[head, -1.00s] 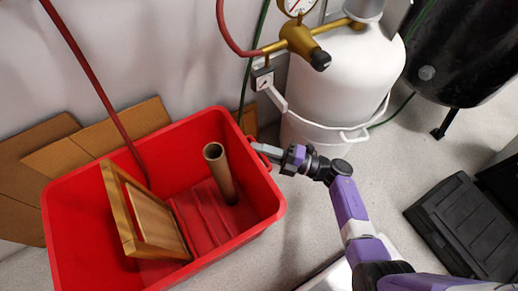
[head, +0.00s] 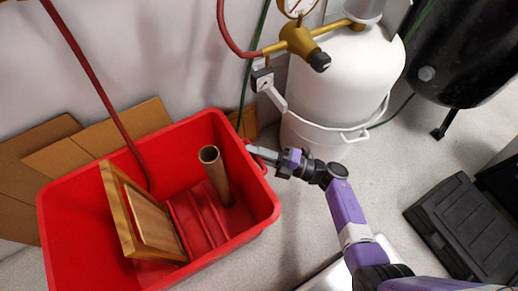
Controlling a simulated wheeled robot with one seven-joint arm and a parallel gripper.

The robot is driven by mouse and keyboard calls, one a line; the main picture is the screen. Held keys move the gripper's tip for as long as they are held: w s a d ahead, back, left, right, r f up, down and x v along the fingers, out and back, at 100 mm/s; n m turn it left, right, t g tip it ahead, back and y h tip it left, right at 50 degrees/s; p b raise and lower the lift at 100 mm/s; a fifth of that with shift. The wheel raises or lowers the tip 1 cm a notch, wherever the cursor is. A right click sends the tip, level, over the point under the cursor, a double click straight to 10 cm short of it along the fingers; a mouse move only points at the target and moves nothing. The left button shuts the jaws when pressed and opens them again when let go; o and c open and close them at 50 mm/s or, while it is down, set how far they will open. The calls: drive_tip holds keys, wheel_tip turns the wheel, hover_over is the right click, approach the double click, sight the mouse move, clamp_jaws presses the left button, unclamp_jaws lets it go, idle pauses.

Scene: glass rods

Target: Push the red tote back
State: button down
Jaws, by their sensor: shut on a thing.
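The red tote (head: 255,224) stands on the floor at the left, near the wall. A wooden frame (head: 128,225) leans inside its left part, and a brown tube (head: 216,174) stands tilted inside its right part. My gripper (head: 257,152) is at the tote's right side, by the red handle on the rim. It is shut on that handle. The fingertips are small and partly hidden against the rim.
A white gas cylinder (head: 335,85) with a brass valve stands behind and right of the gripper. Flattened cardboard (head: 95,135) leans at the wall behind the tote. A black case (head: 470,225) lies at the right. Grey floor is clear between.

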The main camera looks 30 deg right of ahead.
sight(251, 179)
drive_tip(key=a, duration=1)
drive_tip(key=shift+p, duration=0.3)
drive_tip(key=c, duration=1.4)
unclamp_jaws()
drive_tip(key=shift+f, duration=0.1)
drive_tip(key=shift+s, duration=0.1)
drive_tip(key=p+v, duration=0.1)
drive_tip(key=v, duration=0.7)
drive_tip(key=shift+d, duration=0.15)
